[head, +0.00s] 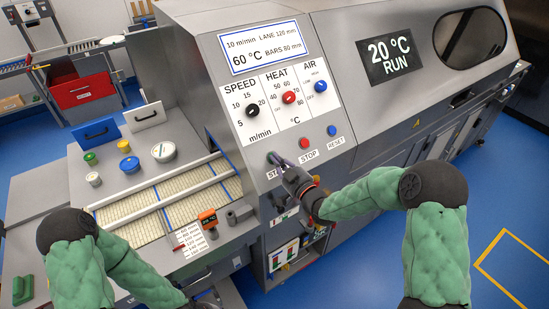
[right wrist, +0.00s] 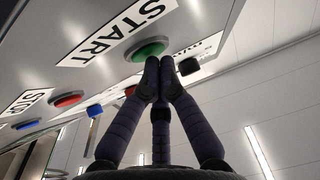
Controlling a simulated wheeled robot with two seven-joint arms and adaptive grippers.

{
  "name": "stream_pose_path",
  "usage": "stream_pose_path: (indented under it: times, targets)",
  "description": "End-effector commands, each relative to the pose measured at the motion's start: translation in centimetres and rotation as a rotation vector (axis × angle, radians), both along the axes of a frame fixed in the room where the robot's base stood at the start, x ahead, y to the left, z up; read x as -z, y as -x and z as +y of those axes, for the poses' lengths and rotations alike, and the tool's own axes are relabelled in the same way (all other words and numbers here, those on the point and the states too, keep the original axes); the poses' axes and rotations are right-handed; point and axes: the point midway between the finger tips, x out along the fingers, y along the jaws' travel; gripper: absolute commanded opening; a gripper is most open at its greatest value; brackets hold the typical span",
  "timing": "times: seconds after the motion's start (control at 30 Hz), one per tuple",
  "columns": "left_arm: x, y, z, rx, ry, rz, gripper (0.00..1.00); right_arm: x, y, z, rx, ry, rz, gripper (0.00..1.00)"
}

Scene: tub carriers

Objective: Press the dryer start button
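The green START button (right wrist: 147,51) shows in the right wrist view, beside its white START label (right wrist: 117,32). My right gripper (right wrist: 160,66) has its dark fingertips together and empty, at the button's lower edge; I cannot tell whether they touch it. In the head view, my right gripper (head: 277,161) is at the lower left of the dryer's control panel (head: 262,130), over the START label, and largely hides the button. My left arm (head: 75,258) comes in at the lower left; its gripper is out of frame.
The red STOP button (head: 304,143) and blue RESET button (head: 332,130) are to the right. SPEED (head: 252,110), HEAT (head: 289,98) and AIR (head: 320,87) knobs are above. A display (head: 390,56) reads 20 °C RUN. Tubs and an orange device (head: 208,219) stand on the left bench.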

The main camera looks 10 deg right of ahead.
Motion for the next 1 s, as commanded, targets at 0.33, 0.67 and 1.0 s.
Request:
stream_pose_path:
  times: [0.33, 0.67, 1.0]
  targets:
    - [0.3, 0.0, 0.0, 0.000, 0.000, 0.000, 0.40, -0.5, 0.6, -0.2, -0.001, 0.000, 0.001, 0.00]
    - [0.0, 0.0, 0.0, 0.000, 0.000, 0.000, 0.40, -1.4, 1.3, -0.5, 0.001, 0.000, -0.001, 0.00]
    - [-0.5, 0.0, 0.0, 0.000, 0.000, 0.000, 0.40, -3.4, 3.4, -1.2, 0.001, 0.001, -0.002, 0.00]
